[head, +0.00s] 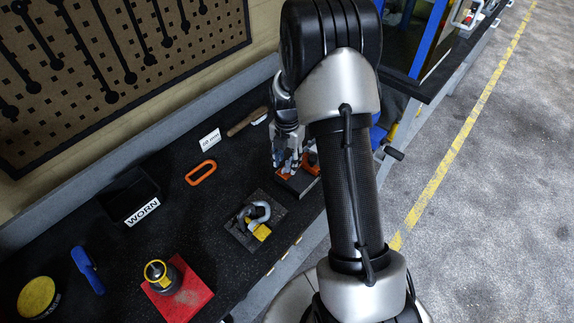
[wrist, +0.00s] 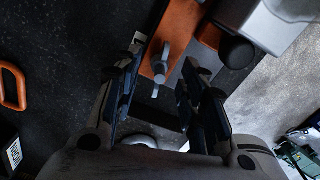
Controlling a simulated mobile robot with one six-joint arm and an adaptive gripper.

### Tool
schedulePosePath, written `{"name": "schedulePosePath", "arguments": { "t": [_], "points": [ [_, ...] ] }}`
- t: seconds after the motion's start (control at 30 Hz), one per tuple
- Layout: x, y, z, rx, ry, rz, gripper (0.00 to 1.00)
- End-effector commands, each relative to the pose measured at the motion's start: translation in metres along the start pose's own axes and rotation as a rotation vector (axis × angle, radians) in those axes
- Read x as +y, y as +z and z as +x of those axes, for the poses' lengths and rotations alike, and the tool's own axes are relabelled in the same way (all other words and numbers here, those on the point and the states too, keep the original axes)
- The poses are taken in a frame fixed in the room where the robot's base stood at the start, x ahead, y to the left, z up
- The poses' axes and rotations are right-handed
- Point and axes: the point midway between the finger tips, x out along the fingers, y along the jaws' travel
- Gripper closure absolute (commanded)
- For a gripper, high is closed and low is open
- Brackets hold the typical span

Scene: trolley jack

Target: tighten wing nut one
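In the wrist view a grey wing nut (wrist: 160,64) sits on an orange block (wrist: 181,22), one wing pointing up the picture and the other down. My gripper (wrist: 163,62) is open, with one dark finger on each side of the wing nut and a visible gap to both. I cannot tell how far its fingertips are above the block. In the head view my gripper (head: 287,160) is over the orange block (head: 296,177) near the bench's front edge. The wing nut is too small or hidden to make out there.
Beside the block in the wrist view are a black knob (wrist: 237,52) and a pale grey box (wrist: 275,22). On the bench are a plate with a grey shackle (head: 260,211), an orange ring (head: 200,172), a black WORN bin (head: 128,195) and a red mat (head: 195,299).

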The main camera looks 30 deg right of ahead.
Motion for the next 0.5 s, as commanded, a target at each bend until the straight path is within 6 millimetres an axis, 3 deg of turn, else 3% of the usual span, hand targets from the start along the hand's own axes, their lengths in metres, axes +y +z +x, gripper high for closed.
{"name": "schedulePosePath", "arguments": {
  "t": [0.2,0.5],
  "points": [
    [0.0,0.0,0.018,-0.001,0.0,0.0,0.61],
    [0.0,0.001,0.018,-0.001,0.001,0.0,0.62]
  ]
}}
